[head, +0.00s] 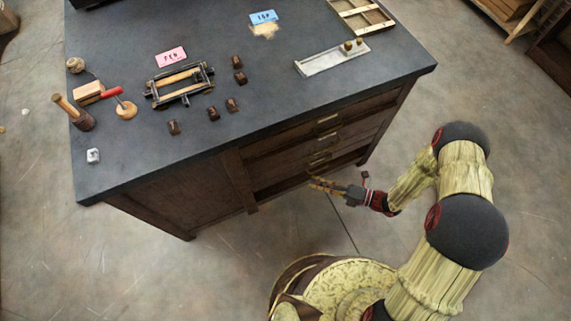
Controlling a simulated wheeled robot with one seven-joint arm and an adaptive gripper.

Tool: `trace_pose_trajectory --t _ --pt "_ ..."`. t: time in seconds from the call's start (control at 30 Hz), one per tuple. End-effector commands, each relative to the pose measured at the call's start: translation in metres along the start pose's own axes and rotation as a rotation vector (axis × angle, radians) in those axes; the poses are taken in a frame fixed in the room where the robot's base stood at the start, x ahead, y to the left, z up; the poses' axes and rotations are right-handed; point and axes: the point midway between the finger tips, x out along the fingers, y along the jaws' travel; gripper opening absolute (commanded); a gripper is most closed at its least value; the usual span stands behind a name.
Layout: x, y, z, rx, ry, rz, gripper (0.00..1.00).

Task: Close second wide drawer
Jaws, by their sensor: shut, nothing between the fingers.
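The dark wooden workbench has a stack of wide drawers in the right part of its front. The top drawer has a brass handle (327,119). The second wide drawer (285,146) lies below it, with a brass handle. Another brass handle (319,159) shows lower down. From this steep angle I cannot tell exactly how far any drawer stands out. My gripper (318,183) is shut and empty, low in front of the drawer stack, with its fingers pointing left toward the front. I cannot tell whether its tips touch a drawer.
The dark benchtop (230,135) holds a small wooden press frame (180,84), several brown blocks, a mallet (74,113), a grey tray (332,60), a pink card (171,57) and a blue card (263,17). Floor in front is clear.

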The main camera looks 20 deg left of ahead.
Motion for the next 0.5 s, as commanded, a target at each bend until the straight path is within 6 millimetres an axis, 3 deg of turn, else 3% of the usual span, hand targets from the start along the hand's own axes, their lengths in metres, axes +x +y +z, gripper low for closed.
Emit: trace_pose_trajectory --t 0.1,0.2,0.37,0.5 --pt "-0.002 0.022 0.006 0.114 -0.007 0.081 0.00" --pt "-0.002 0.031 0.009 0.185 -0.009 0.115 0.00" --pt "0.004 0.032 0.009 0.219 -0.007 0.117 0.00" --pt "0.021 0.033 0.008 0.217 -0.005 0.117 0.00"
